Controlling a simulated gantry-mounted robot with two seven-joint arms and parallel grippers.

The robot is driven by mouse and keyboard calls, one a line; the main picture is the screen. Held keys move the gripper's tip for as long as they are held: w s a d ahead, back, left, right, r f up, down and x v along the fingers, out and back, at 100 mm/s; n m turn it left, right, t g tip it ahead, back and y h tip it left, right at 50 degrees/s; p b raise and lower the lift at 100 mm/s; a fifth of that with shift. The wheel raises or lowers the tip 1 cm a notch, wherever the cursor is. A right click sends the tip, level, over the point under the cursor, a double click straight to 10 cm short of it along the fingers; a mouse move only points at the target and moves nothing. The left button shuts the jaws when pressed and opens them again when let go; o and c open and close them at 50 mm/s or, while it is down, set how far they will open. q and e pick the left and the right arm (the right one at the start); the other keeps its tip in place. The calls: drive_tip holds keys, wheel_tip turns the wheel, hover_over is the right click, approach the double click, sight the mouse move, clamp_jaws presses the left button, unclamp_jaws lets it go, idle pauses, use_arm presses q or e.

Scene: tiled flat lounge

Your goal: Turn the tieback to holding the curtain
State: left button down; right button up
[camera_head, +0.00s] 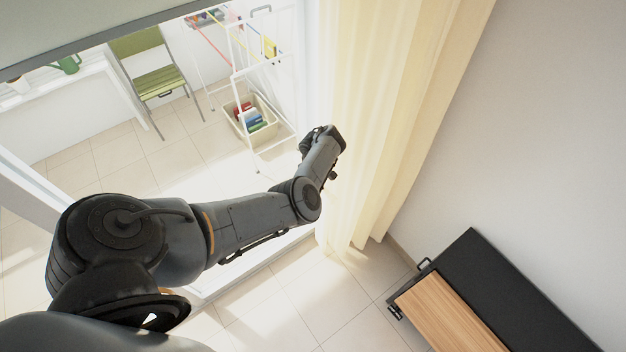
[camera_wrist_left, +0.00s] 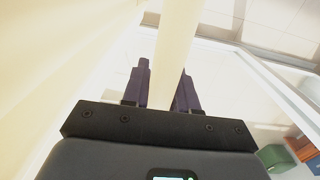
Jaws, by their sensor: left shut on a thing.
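The cream curtain (camera_head: 372,100) hangs in long folds beside the glazed opening. My left arm reaches to its left edge in the head view, and the end of the arm (camera_head: 322,140) hides the fingers there. In the left wrist view the curtain cloth (camera_wrist_left: 60,60) fills the left side. My left gripper (camera_wrist_left: 164,80) has a dark finger on each side of a narrow cream strip (camera_wrist_left: 178,35) and is shut on it. The strip looks like a fold of the curtain. I cannot pick out a separate tieback in either view. My right gripper is not in view.
A drying rack (camera_head: 238,60) and a tub of coloured items (camera_head: 262,122) stand beyond the opening, with a green chair (camera_head: 155,75) further left. A dark bench with a wooden top (camera_head: 450,315) is at lower right. Tiled floor (camera_head: 300,300) lies clear below the curtain.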

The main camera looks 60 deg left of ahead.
use_arm(q)
drive_tip(key=c, duration=1)
unclamp_jaws()
drive_tip(key=shift+o, duration=0.2)
wheel_tip(320, 180, up, 10)
drive_tip(key=p, duration=0.3)
drive_tip(key=shift+a+f, duration=0.1)
drive_tip(key=shift+f, duration=0.05)
drive_tip(key=shift+r+p, duration=0.55)
drive_tip(key=shift+p, duration=0.15)
